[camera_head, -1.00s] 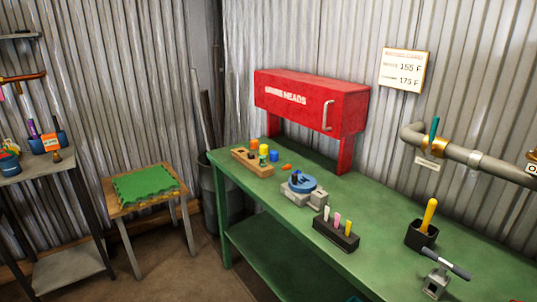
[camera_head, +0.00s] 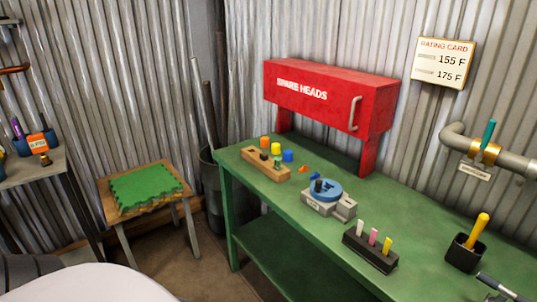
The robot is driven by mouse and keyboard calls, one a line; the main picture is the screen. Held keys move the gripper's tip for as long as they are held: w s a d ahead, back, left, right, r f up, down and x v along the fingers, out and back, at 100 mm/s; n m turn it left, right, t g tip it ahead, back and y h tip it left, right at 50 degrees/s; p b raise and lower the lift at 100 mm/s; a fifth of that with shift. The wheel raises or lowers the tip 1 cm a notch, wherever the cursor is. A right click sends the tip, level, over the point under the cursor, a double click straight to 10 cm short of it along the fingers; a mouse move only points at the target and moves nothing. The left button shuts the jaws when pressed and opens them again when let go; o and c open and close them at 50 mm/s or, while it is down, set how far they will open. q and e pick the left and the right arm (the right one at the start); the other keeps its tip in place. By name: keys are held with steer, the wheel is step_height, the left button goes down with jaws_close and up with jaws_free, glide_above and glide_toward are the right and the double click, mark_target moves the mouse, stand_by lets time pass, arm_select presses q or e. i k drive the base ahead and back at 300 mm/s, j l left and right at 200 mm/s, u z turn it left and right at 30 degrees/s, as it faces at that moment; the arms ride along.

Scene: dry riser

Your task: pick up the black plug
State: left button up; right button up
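A wooden rack (camera_head: 270,171) stands on the green bench (camera_head: 390,218), near its far left end. A small black plug (camera_head: 264,155) appears to stand upright in the rack, next to a small green plug (camera_head: 277,163). Orange (camera_head: 264,142), yellow (camera_head: 276,148) and blue (camera_head: 288,156) pieces stand at or just behind the rack. A dark upright piece (camera_head: 318,186) also shows on the blue disc (camera_head: 328,191) of a grey fixture; I cannot tell what it is. Neither gripper is in view.
A red "SPARE HEADS" cabinet (camera_head: 330,96) stands over the back of the bench. A black holder (camera_head: 370,252) with several coloured sticks and a dark cup (camera_head: 462,255) with a yellow handle stand nearer. A stool with a green mat (camera_head: 145,188) is left.

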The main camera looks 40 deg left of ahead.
mark_target(264, 157)
steer(key=i+j+z, duration=0.1)
steer(key=j, duration=1.45)
steer(key=i+z, duration=0.05)
